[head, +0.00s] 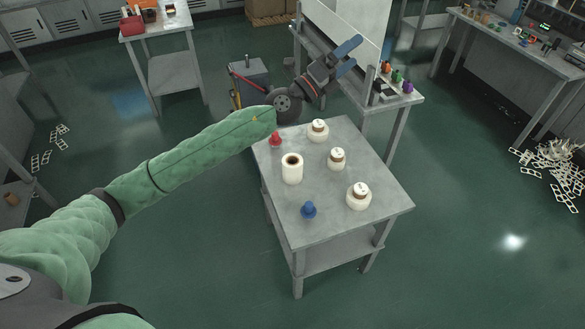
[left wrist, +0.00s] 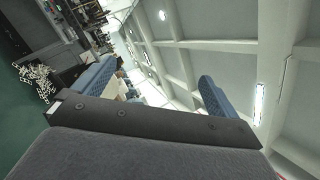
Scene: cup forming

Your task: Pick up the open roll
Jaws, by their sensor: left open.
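The open roll (head: 292,169) is a white cylinder with a brown-rimmed hole in its top. It stands upright on the left part of the grey table (head: 320,219) in the head view. My left gripper (head: 348,58) is open and empty, raised above and beyond the table's far edge, well apart from the roll. In the left wrist view the blue fingers (left wrist: 211,97) stand wide apart and point toward the ceiling and far wall; the roll cannot be made out there. My right gripper is not in view.
On the same table stand several white rolls with capped tops (head: 318,131), a red piece (head: 276,140) and a blue piece (head: 308,210). A bench with a white panel (head: 345,30) stands behind.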

